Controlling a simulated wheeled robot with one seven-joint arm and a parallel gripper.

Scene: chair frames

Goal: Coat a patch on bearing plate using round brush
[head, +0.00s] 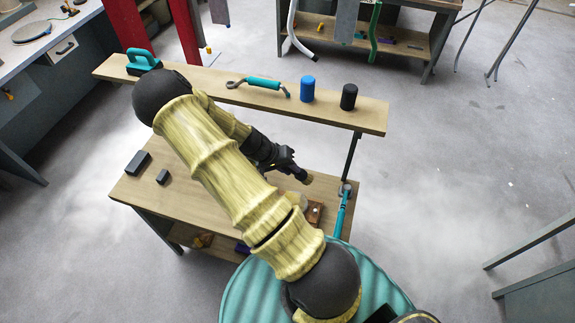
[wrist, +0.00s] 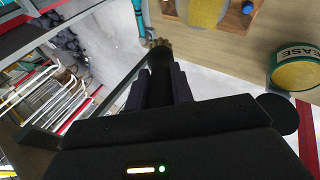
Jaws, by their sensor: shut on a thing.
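My gripper (head: 284,162) is shut on the round brush (head: 306,178), above the right part of the workbench. In the wrist view the brush's dark handle runs out from between my fingers (wrist: 160,86) to a short tan bristle end (wrist: 158,44). The bristles appear clear of the bench top. A round yellowish disc with a pale rim (wrist: 204,9) lies on a brown block at the wrist view's top edge; it may be the bearing plate, but I cannot be sure. A teal tin (wrist: 276,80) with a yellow top and a label ending "EASE" stands right in the wrist view.
A teal-handled tool (head: 342,214) lies at the bench's right edge. Two dark blocks (head: 137,163) lie on its left. The raised shelf (head: 225,88) behind holds a blue cylinder (head: 308,89), a black cylinder (head: 349,97) and teal tools. My arm hides the bench's middle.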

